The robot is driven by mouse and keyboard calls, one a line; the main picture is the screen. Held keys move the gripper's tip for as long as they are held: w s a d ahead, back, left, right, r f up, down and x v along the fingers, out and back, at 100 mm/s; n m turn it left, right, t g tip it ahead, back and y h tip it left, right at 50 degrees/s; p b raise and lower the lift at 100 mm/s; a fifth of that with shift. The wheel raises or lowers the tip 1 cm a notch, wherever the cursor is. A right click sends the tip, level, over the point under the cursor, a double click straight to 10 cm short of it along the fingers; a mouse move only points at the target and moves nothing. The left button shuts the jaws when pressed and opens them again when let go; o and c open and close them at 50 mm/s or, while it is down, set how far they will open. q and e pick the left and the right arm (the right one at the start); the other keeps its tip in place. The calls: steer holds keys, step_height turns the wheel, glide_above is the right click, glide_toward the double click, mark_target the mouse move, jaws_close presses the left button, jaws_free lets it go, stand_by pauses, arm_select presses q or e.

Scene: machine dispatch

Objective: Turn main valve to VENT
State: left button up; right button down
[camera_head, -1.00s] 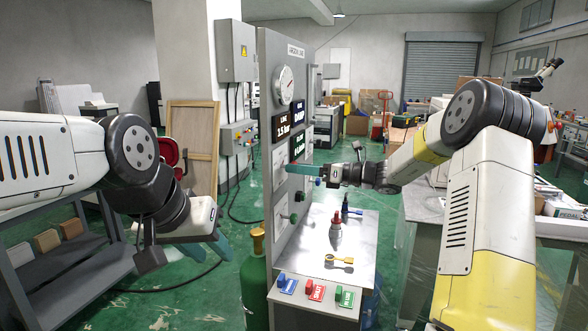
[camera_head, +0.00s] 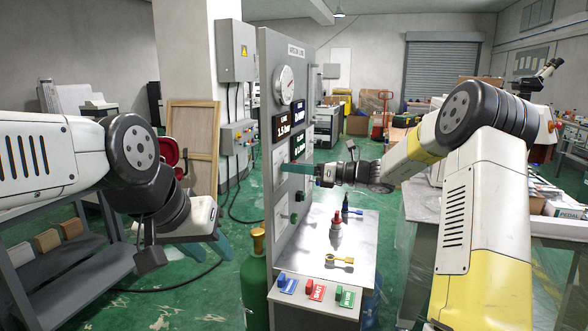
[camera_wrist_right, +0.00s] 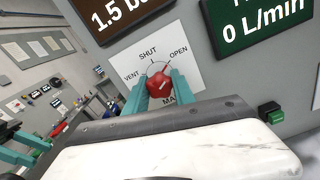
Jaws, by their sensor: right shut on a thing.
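The main valve is a red round knob (camera_wrist_right: 159,84) on a white label plate (camera_wrist_right: 190,62) marked VENT, SHUT and OPEN, on the grey panel (camera_head: 272,75). VENT is at the left, SHUT at the top, OPEN at the upper right. The knob's pointer seems to lean toward OPEN, but it is small. My right gripper (camera_wrist_right: 159,92) has its teal fingers on either side of the knob, shut on it. In the head view the right gripper (camera_head: 298,169) reaches the panel from the right; the knob is hidden there. My left gripper (camera_head: 208,248) hangs empty at the left, its fingers apart.
A round gauge (camera_head: 285,85) and dark displays (camera_head: 290,121) sit above the valve; the wrist view reads 1.5 bar and 0 L/min. A shelf (camera_head: 345,235) below holds a yellow key-like piece (camera_head: 339,260) and colored tags. A green gas cylinder (camera_head: 256,285) stands beside it.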

steer(key=n, duration=1.2)
steer(key=shift+d, duration=0.1)
steer(key=n, duration=1.1)
steer(key=shift+n, duration=0.3)
stand_by(0.3)
steer(key=c, duration=1.1)
jaws_free()
steer(key=shift+o, duration=0.2)
